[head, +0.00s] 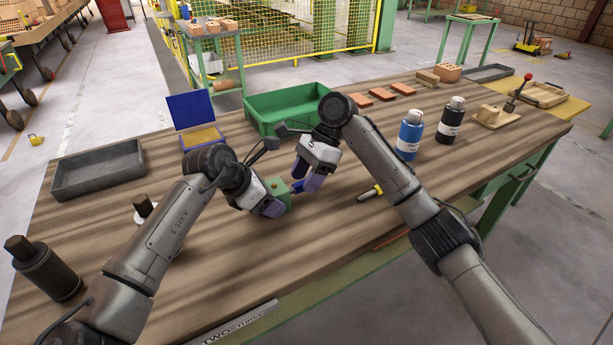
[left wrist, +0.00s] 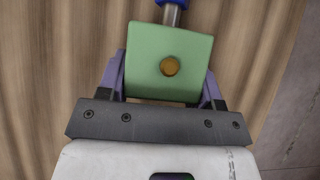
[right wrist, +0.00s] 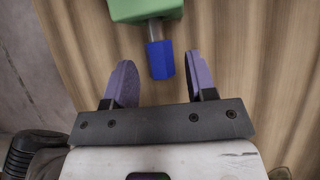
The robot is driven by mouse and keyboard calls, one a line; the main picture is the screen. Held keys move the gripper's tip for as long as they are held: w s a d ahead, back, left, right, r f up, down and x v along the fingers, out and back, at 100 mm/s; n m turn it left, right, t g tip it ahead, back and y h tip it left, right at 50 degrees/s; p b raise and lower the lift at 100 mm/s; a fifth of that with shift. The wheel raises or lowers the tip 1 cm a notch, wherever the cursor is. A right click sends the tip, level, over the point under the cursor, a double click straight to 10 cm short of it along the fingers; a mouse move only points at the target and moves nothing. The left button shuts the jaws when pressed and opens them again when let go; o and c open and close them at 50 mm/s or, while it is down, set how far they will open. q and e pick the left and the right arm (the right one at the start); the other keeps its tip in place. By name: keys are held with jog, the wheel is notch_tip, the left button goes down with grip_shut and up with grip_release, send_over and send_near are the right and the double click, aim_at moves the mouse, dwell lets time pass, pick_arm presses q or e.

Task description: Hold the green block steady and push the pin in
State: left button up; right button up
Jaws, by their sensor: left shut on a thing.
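The green block (head: 279,190) is on the wooden table, in the middle of the head view. My left gripper (head: 273,206) is shut on it. In the left wrist view the block (left wrist: 150,45) sits between the fingers, with a brown round spot on its top face. The pin has a blue head (right wrist: 160,60) and a metal shaft. Its tip is hidden in the block's side, and a length of shaft shows between head and block. My right gripper (head: 308,182) is open, its fingers on either side of the pin's head with gaps, not touching it.
A yellow-ended dark cylinder (head: 369,194) lies right of my right gripper. A blue bottle (head: 409,137) and a black bottle (head: 451,122) stand further right. A green bin (head: 290,106), an open blue box (head: 191,112) and a grey tray (head: 98,172) are behind and left.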

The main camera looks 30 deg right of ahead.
jog(key=shift+o, duration=0.5)
jog(key=shift+a+r, duration=0.1)
jog(key=shift+a, duration=0.25)
jog(key=shift+r, duration=0.1)
jog(key=shift+d+r, duration=0.15)
jog(key=shift+r, duration=0.1)
jog(key=v, duration=1.1)
jog(key=shift+d, duration=0.45)
